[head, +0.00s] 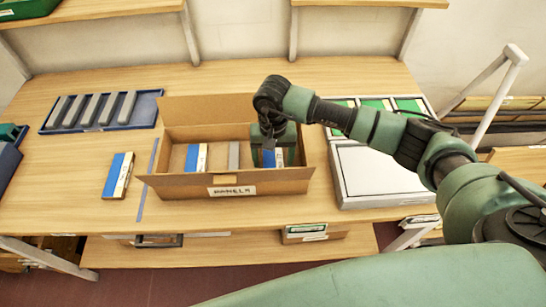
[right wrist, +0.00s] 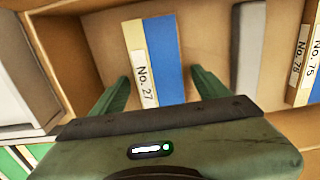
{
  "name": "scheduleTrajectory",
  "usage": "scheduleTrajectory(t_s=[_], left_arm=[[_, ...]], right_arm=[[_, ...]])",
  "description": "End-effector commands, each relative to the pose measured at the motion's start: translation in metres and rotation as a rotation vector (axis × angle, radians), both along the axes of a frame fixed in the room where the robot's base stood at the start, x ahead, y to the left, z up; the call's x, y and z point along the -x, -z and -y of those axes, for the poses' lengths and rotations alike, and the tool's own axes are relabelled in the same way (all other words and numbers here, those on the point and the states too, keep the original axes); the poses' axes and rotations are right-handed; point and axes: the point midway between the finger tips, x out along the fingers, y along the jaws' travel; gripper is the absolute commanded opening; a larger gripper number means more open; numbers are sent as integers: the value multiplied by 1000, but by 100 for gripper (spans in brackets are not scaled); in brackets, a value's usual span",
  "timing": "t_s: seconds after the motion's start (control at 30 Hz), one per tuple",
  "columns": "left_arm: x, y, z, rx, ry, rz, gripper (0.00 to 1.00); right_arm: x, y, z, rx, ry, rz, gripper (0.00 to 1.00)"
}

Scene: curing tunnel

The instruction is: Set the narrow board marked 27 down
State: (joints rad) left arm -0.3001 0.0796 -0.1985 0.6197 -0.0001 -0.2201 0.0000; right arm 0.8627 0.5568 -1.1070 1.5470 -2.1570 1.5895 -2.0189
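The narrow board marked No. 27 (right wrist: 165,60), blue with a cream strip and white label, lies in the open cardboard carton (head: 205,192), toward its right end in the head view. The board shows there in part (head: 280,157), half hidden by my right gripper (head: 270,150). In the right wrist view my right gripper (right wrist: 162,90) is open, its green fingers on either side of the board's near end. A gap shows between the right finger and the board. My left gripper is out of view.
In the carton are a grey bar (head: 234,155) and another blue-and-cream board (head: 195,157), labelled No. 75 in the wrist view. A similar board (head: 118,175) lies left of the carton. A blue tray (head: 60,128) and a white case (head: 380,175) flank it.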

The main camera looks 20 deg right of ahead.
Motion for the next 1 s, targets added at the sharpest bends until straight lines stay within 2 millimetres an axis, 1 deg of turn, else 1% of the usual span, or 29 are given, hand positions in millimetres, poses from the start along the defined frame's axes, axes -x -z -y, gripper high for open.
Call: scheduleTrajectory(t_s=[0.13, 0.17, 0.23, 0.37, 0.5, 0.6, 0.7, 0.83, 1.0], left_arm=[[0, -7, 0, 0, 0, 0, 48], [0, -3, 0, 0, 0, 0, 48], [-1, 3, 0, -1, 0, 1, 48], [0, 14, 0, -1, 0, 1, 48], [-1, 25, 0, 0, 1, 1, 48], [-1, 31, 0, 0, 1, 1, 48], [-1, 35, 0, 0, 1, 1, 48], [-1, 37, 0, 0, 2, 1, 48], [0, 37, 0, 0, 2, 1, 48]], right_arm=[[0, -6, 0, 0, 0, 0, 76], [-1, -6, 0, 0, 0, 2, 76], [-2, -15, 0, -1, 0, 5, 76], [-2, -41, 0, -1, -1, 8, 76], [-2, -72, 0, 1, 0, 7, 76], [-1, -92, 0, -1, -1, 5, 76], [-1, -108, 0, -1, 0, 4, 76], [0, -119, 0, 0, -1, 2, 76], [0, -123, 0, 0, 0, 0, 76]])
